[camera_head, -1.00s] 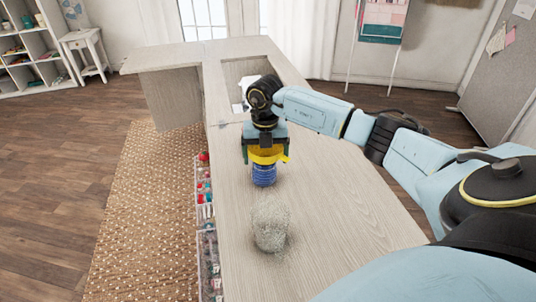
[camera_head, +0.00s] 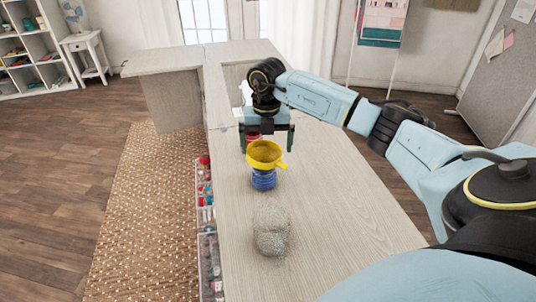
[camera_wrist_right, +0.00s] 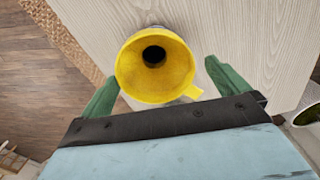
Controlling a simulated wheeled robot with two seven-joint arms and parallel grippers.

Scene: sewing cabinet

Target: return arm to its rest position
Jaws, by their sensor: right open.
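My right gripper (camera_head: 267,140) is open and empty, with green fingers, above and just behind a yellow funnel (camera_head: 265,150). The funnel sits upright on a blue jar (camera_head: 263,181) standing on the wooden cabinet top. In the right wrist view the funnel (camera_wrist_right: 150,83) shows from above, with its dark hole and side tab, between the spread gripper fingers (camera_wrist_right: 162,74) and apart from them. My right arm reaches in from the right. My left gripper is not in view.
A grey speckled lump (camera_head: 271,228) stands on the cabinet top (camera_head: 345,205) nearer me. A small red thing (camera_head: 254,135) shows behind the funnel. A rack of colourful items (camera_head: 206,215) runs along the left edge. The top's right side is clear.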

